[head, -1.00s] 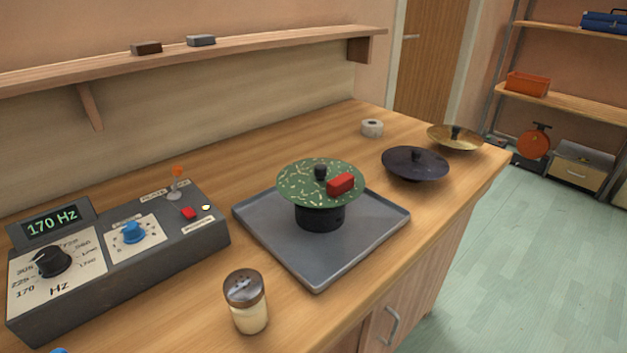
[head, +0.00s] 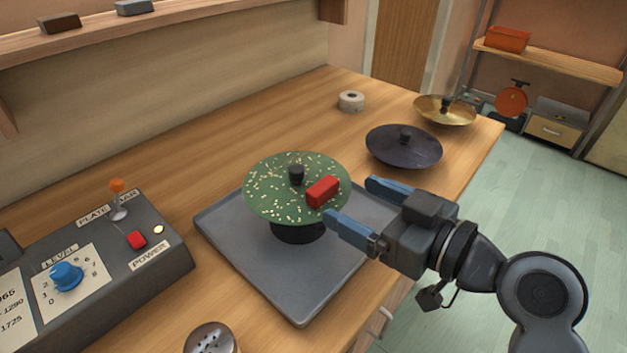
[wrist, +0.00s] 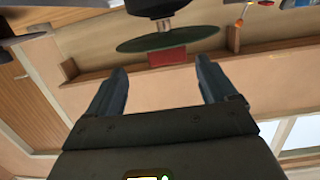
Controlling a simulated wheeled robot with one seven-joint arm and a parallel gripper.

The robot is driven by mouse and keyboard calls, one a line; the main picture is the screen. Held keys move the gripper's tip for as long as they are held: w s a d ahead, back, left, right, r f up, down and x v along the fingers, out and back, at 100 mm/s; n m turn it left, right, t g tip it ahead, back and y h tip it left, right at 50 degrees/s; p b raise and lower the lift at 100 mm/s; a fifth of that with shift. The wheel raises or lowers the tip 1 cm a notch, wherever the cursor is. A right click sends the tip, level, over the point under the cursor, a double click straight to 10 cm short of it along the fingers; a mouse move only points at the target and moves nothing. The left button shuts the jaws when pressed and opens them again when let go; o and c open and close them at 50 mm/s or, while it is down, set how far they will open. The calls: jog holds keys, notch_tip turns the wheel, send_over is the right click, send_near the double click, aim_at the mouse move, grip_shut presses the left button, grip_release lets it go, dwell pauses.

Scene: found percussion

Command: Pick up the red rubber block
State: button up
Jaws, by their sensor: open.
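The red rubber block (head: 322,191) lies on the right part of a green speckled round plate (head: 268,189), beside the plate's black centre knob (head: 296,175). The plate sits on a black round base (head: 298,232) in a grey tray (head: 290,292). My gripper (head: 350,204) is open and empty, just right of the block, with its blue fingers pointing towards it. In the wrist view the block (wrist: 167,58) shows ahead, between and beyond the two fingers (wrist: 163,80), and the view is upside down. The fingers appear apart from the block.
A control box (head: 100,262) stands at the left, and a shaker (head: 211,338) at the front. A dark plate (head: 385,150), a brass plate (head: 430,110) and a tape roll (head: 351,101) stand farther back. A shelf (head: 160,38) runs along the wall.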

aim_at(329, 189)
jog(key=shift+w+a+r, duration=0.15)
jog(key=shift+w+a, duration=0.25)
jog(key=shift+a, duration=0.15)
jog(key=shift+w+a+r, duration=0.15)
jog(key=shift+w+a, duration=0.2)
jog(key=shift+a, duration=0.2)
jog(key=x, duration=0.1)
jog(key=p+x, duration=0.1)
jog(key=x, duration=0.1)
jog(key=p+x, duration=0.1)
jog(key=x, duration=0.1)
jog(key=shift+s+a+r, duration=0.1)
jog(key=shift+s+a, duration=0.2)
jog(key=shift+w+a+f, duration=0.2)
jog(key=shift+w+a, duration=0.05)
jog(key=shift+a, duration=0.05)
jog(key=c, duration=1)
